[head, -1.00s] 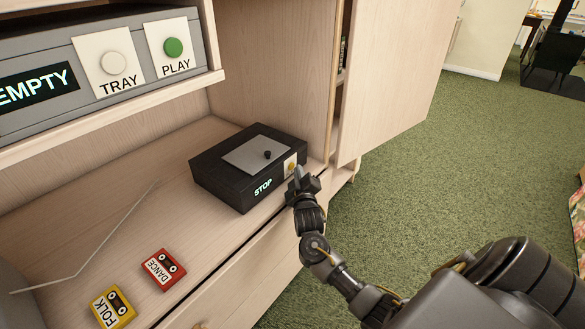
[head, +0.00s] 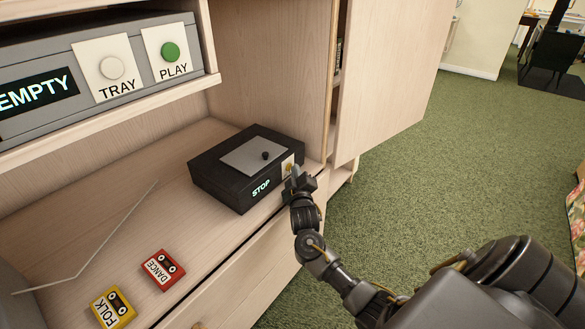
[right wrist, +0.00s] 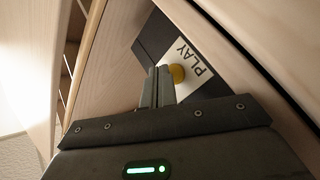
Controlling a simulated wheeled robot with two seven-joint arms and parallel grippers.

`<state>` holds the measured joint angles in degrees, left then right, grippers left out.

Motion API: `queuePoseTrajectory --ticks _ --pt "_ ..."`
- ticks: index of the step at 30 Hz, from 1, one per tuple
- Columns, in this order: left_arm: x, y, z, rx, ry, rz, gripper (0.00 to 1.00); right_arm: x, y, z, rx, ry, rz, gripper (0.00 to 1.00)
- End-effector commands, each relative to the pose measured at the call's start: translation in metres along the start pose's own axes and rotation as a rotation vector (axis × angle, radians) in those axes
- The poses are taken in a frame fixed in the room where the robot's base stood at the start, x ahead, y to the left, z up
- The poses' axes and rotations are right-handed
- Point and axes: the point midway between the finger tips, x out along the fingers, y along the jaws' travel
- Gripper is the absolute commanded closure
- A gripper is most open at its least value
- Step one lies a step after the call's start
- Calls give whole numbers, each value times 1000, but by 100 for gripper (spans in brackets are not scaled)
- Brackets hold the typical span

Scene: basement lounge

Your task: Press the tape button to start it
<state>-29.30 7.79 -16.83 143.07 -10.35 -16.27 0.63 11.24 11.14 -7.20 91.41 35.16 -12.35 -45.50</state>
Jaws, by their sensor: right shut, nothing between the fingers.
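The tape player (head: 222,177) is a black box on the cabinet shelf, with a grey lid, a small black knob and a display reading "STOP". Its yellow button sits on a pale plate (head: 288,161) at the right end of the front face. In the right wrist view the yellow button (right wrist: 177,73) sits beside the word "PLAY". My right gripper (head: 297,173) is shut and empty, its fingertips right at the button. In the right wrist view the fingertips (right wrist: 160,72) overlap the button's edge; I cannot tell whether they touch it. My left gripper is not in view.
A grey unit above has an "EMPTY" display, a white TRAY button (head: 111,68) and a green PLAY button (head: 170,51). A red DANCE cassette (head: 163,270) and a yellow FOLK cassette (head: 113,307) lie on the shelf. A cabinet panel (head: 385,80) stands right of the player.

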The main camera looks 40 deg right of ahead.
Motion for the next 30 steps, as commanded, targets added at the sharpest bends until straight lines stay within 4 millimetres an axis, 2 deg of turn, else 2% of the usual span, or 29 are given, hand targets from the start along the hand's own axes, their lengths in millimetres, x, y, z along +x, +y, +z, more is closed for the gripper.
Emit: queuePoseTrajectory --ticks 1,30 --pt "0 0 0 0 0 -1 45 2 -4 -10 9 19 -9 100" --pt "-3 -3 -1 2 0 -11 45 6 -16 -20 13 26 -18 100"
